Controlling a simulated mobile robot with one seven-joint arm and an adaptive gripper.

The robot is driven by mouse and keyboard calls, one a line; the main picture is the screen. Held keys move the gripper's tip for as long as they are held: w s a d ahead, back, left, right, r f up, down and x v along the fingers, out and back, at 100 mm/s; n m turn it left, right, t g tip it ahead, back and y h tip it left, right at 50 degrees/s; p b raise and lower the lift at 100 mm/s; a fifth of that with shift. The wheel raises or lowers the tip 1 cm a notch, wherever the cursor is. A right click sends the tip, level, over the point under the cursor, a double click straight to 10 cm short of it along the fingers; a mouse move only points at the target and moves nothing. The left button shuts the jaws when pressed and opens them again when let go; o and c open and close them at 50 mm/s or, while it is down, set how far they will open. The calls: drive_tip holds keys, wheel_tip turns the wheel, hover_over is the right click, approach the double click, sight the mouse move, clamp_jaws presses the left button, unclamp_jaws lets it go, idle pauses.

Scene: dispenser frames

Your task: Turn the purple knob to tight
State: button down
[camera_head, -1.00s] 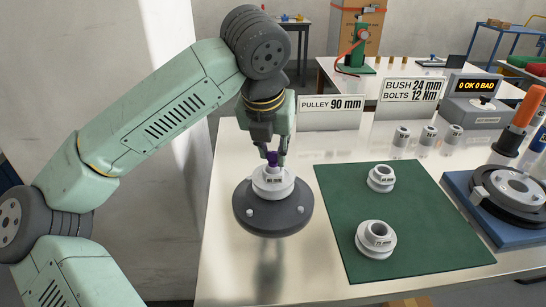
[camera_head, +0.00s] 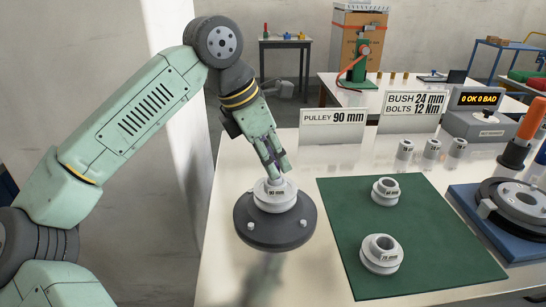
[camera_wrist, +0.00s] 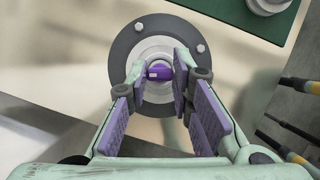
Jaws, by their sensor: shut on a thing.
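The purple knob (camera_wrist: 159,72) shows in the wrist view, on top of a white hub (camera_head: 275,199) on a round dark grey base (camera_head: 252,232). In the head view my fingers hide the knob. My gripper (camera_wrist: 159,73) is shut on the knob from above, with a purple-padded finger on each side of it. In the head view my gripper (camera_head: 275,177) comes down tilted onto the top of the hub. A label ending in "mm" is on the hub's front; its number is too small to be sure of.
A green mat (camera_head: 340,225) to the right holds two white pulleys (camera_head: 380,254). Several small metal bushes (camera_head: 431,149) and a blue-based fixture (camera_head: 500,245) stand further right. Signs (camera_head: 332,126) read "PULLEY 90 mm" and "BUSH 24 mm BOLTS 12 Nm".

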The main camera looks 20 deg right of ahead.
drive_tip(key=shift+w+m+g+p, duration=0.1)
drive_tip(key=shift+m+g+p, duration=0.45)
drive_tip(key=shift+m, duration=1.15)
drive_tip(key=c, duration=1.4)
unclamp_jaws()
drive_tip(key=shift+g, duration=0.25)
drive_tip(key=shift+r, duration=0.1)
drive_tip(key=v, duration=1.1)
drive_tip(key=shift+r, duration=0.45)
